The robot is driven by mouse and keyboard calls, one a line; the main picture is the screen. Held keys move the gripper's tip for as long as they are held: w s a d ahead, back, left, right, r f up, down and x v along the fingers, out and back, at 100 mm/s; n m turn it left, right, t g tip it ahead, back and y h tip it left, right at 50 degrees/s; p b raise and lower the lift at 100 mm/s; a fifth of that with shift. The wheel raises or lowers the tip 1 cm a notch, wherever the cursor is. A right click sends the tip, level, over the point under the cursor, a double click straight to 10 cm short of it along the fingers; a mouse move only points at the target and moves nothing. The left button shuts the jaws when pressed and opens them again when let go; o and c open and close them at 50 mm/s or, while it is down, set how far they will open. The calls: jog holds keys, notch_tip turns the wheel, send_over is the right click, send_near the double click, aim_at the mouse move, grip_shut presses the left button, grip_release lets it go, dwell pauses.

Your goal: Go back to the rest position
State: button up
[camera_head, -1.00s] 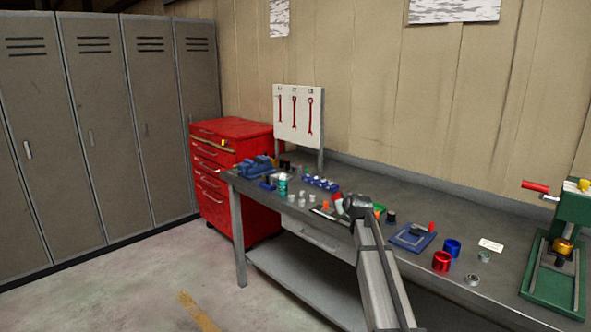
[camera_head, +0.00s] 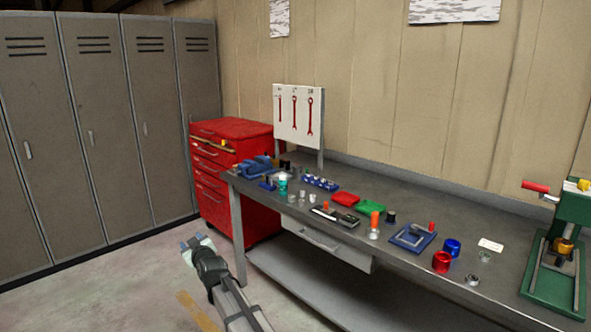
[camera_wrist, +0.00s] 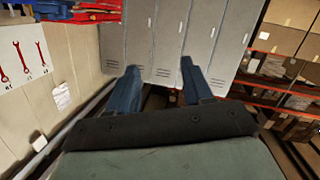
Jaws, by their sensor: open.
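My gripper (camera_head: 195,242) is off the front of the workbench in the head view, over the floor between the bench and the lockers. Its jaws are apart with nothing between them. In the wrist view, my gripper (camera_wrist: 157,88) shows two blue fingers spread apart and pointing toward the grey lockers (camera_wrist: 165,40). The workbench (camera_head: 425,262) carries several small parts and stands clear of the arm.
On the bench are a blue vise (camera_head: 256,166), a red tray (camera_head: 345,198), a green tray (camera_head: 371,207), a red cup (camera_head: 441,262) and a green press (camera_head: 570,240). A red tool cabinet (camera_head: 232,128) stands behind the gripper. Open floor lies left.

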jog(key=s+a+f+n+g+y, duration=0.2)
jog(key=s+a+f+n+y, duration=0.15)
jog(key=s+a, duration=1.35)
jog(key=w+d+f+m+g+h, duration=0.1)
jog(key=d+f+m+g+h, duration=0.3)
jog(key=d+f, duration=1.8)
jog(key=s+d+f+m+g+h, duration=0.1)
jog(key=s+d+f+h, duration=0.2)
jog(key=d+f, duration=0.6)
jog(key=s+d+f+m+g+h, duration=0.2)
jog(key=s+d+f, duration=0.1)
jog(key=d+f, duration=0.55)
jog(key=s+d+f+m+g+h, duration=0.1)
jog(key=s+d+f+g, duration=0.1)
jog(key=s+d+f, duration=0.5)
jog(key=s+d+f+m+g+h, duration=0.2)
jog(key=s+d+g, duration=0.1)
jog(key=s+d, duration=0.7)
jog(key=s+d+m+g, duration=0.2)
jog(key=s+d, duration=0.3)
jog(key=s, duration=0.5)
jog(key=s+d+f+m+g, duration=0.1)
jog(key=s+d+g, duration=0.3)
jog(key=s, duration=0.6)
jog(key=d+m, duration=0.1)
jog(key=d, duration=0.1)
jog(key=shift+s+d, duration=0.15)
jog(key=shift+d, duration=0.15)
